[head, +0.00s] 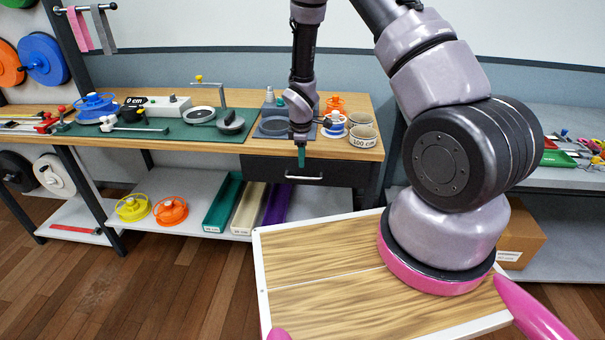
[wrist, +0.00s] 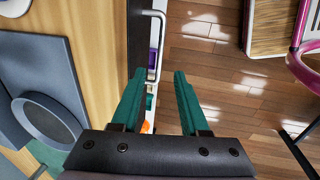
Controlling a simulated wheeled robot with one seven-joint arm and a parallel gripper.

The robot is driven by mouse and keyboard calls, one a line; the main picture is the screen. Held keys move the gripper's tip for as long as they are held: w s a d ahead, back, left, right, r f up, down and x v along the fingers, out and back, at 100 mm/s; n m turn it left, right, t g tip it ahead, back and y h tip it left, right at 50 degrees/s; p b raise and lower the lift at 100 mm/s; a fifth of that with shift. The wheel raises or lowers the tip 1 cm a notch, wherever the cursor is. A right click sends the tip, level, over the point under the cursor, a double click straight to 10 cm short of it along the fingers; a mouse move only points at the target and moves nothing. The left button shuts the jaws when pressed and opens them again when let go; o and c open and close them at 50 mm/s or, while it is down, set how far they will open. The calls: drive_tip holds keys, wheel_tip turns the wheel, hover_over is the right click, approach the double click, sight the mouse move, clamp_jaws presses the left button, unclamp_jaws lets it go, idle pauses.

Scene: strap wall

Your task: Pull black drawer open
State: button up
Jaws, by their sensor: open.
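The black drawer (head: 262,170) sits under the right part of the wooden workbench and looks shut. Its silver bar handle (head: 303,178) runs across its front. My gripper (head: 301,156) points down in front of the bench edge, above the handle. In the wrist view, my gripper's two green fingers (wrist: 158,76) are apart with nothing between them. The handle (wrist: 157,45) shows there at the top, just ahead of the fingertips and roughly in line with the gap. Whether the fingers are at handle depth is hard to tell.
The wooden bench top (head: 362,153) holds a grey mat, spools and rolls close to my gripper. A lower shelf (head: 325,203) carries green, cream and purple channels. Wooden floor (head: 150,290) lies open in front of the bench. A cardboard box (head: 522,240) stands at right.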

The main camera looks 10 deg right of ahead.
sight(303, 178)
drive_tip(key=f, duration=0.2)
drive_tip(key=w+f, duration=0.1)
drive_tip(key=f, duration=0.5)
drive_tip(key=shift+w+d+f, duration=0.1)
drive_tip(key=shift+w+d, duration=0.15)
drive_tip(key=shift+d, duration=0.05)
clamp_jaws()
idle(1.0)
